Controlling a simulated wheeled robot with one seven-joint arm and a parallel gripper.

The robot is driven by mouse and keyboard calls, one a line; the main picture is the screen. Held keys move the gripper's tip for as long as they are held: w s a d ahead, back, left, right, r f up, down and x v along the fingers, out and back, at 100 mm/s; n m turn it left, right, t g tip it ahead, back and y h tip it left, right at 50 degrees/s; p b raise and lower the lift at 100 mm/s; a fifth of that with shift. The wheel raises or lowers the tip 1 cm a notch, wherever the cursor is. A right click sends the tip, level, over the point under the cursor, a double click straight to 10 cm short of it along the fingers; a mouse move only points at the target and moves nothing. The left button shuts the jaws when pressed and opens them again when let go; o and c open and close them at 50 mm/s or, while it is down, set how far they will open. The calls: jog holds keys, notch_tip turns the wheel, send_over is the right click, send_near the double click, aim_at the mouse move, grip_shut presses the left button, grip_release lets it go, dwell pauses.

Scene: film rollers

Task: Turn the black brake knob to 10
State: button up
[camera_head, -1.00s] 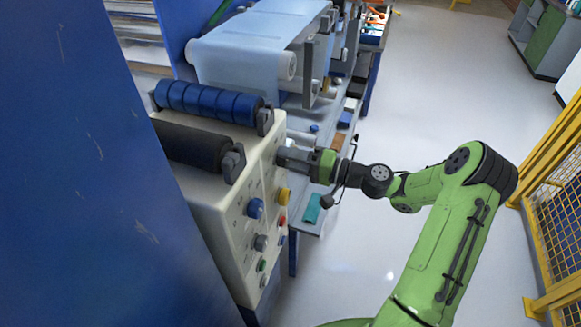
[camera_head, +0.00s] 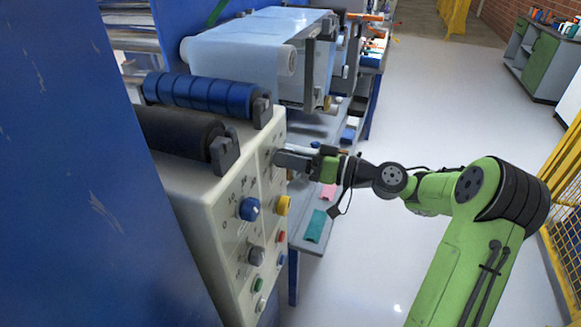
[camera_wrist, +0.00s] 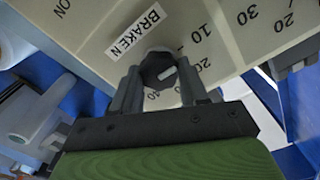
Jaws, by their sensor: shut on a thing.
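The black brake knob (camera_wrist: 152,64) sits on the cream control panel (camera_wrist: 95,42) beside the "BRAKE N" label. A printed scale runs around it, with 10 and 20 on the right side and 40 below, in the wrist view. Its short white pointer mark faces right, roughly between 10 and 20; the exact reading is hard to tell. My gripper (camera_wrist: 158,70) is shut on the knob, one finger on each side. In the head view my gripper (camera_head: 282,160) reaches the panel's upper part from the right and hides the knob.
Below the gripper the panel carries a blue knob (camera_head: 249,208), a yellow button (camera_head: 284,205), a grey knob (camera_head: 257,256) and smaller buttons. A black roller (camera_head: 175,138) and a blue roller (camera_head: 205,96) lie on top. Open floor is to the right, with a yellow fence (camera_head: 565,185).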

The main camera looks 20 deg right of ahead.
jog(key=shift+f+n+b, duration=0.15)
jog(key=shift+n+b, duration=0.15)
dwell(0.4)
jog(key=o, duration=1.1)
jog(key=shift+c, duration=0.2)
jog(key=p+v, duration=0.3)
jog(key=v, duration=1.2)
jog(key=shift+s+d, duration=0.25)
jog(key=shift+d, duration=0.05)
